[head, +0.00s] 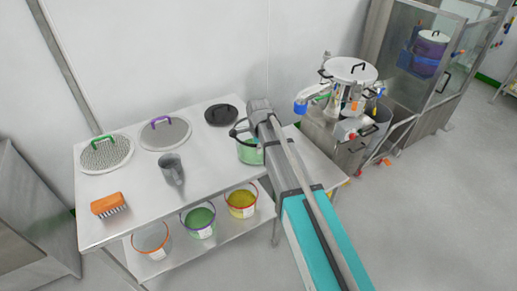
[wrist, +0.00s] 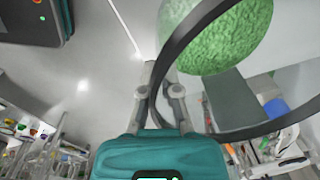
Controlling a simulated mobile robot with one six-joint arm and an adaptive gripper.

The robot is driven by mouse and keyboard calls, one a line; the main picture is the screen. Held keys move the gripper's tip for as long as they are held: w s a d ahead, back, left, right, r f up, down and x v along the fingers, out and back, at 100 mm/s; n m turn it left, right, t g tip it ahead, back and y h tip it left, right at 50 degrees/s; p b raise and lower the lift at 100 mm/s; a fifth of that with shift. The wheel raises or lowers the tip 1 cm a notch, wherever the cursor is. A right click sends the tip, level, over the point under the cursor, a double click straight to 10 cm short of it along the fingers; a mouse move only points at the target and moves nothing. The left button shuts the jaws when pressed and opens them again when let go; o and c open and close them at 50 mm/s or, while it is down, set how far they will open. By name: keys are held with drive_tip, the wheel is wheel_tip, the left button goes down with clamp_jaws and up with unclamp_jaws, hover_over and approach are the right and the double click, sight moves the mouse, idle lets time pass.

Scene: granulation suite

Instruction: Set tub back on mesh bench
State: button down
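The tub (head: 250,155) is clear with a black rim and green granules in it. It shows at the right end of the mesh bench (head: 150,204), partly hidden by my arm. In the wrist view its black rim (wrist: 272,131) loops close in front of me, with the green granules (wrist: 222,38) beyond. My gripper (wrist: 160,72) has its fingers drawn together on the left part of this rim. In the head view the gripper end is at the rim, above the tub. I cannot tell whether the tub touches the bench top.
Green-handled (head: 106,152), purple-handled (head: 165,133) and black (head: 221,114) mesh discs lie along the bench's back. A grey scoop (head: 172,170) and orange brush (head: 108,204) lie in front. Three tubs stand on the lower shelf (head: 222,232). A machine with a lidded pot (head: 349,70) stands right.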

drive_tip(key=c, duration=0.8)
unclamp_jaws()
drive_tip(key=shift+r, duration=0.1)
wheel_tip(320, 180, up, 12)
drive_tip(key=p, duration=1.2)
drive_tip(key=shift+s+d, duration=0.15)
drive_tip(key=shift+s, duration=0.2)
drive_tip(key=shift+s+d, duration=0.1)
drive_tip(key=s+d+n, duration=1.4)
drive_tip(key=s+d, duration=0.3)
drive_tip(key=d, duration=0.5)
drive_tip(key=shift+s+n+g, duration=0.35)
drive_tip(key=shift+n+g, duration=0.05)
